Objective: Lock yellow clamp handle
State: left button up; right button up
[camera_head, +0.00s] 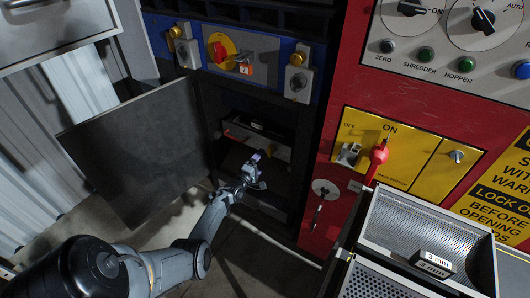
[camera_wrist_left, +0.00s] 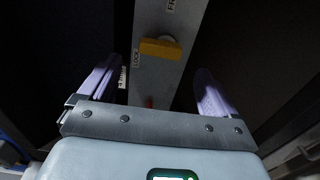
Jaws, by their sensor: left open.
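The yellow clamp handle (camera_wrist_left: 160,48) shows in the left wrist view on a grey plate (camera_wrist_left: 155,80). It lies crosswise on the plate, between a LOCK label at its lower left and a partly cut-off label starting "FR" above. My left gripper (camera_wrist_left: 158,88) is open, with its two pale purple fingers on either side of the plate in the picture. The handle appears beyond the fingertips, with nothing held between them. In the head view my left gripper (camera_head: 258,157) reaches into the open lower cabinet, where I cannot make out the handle. My right gripper is not in view.
The cabinet's dark door (camera_head: 138,150) hangs open at the left. A red panel with a yellow switch plate (camera_head: 436,160) and red lever (camera_head: 379,154) stands right of the opening. A metal sieve tray (camera_head: 405,215) is at the lower right.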

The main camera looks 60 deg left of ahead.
pick_arm(q)
jog(key=p+v, duration=0.1)
jog(key=v, duration=0.3)
jog(key=shift+s+p, duration=0.15)
jog(key=shift+p, duration=0.15)
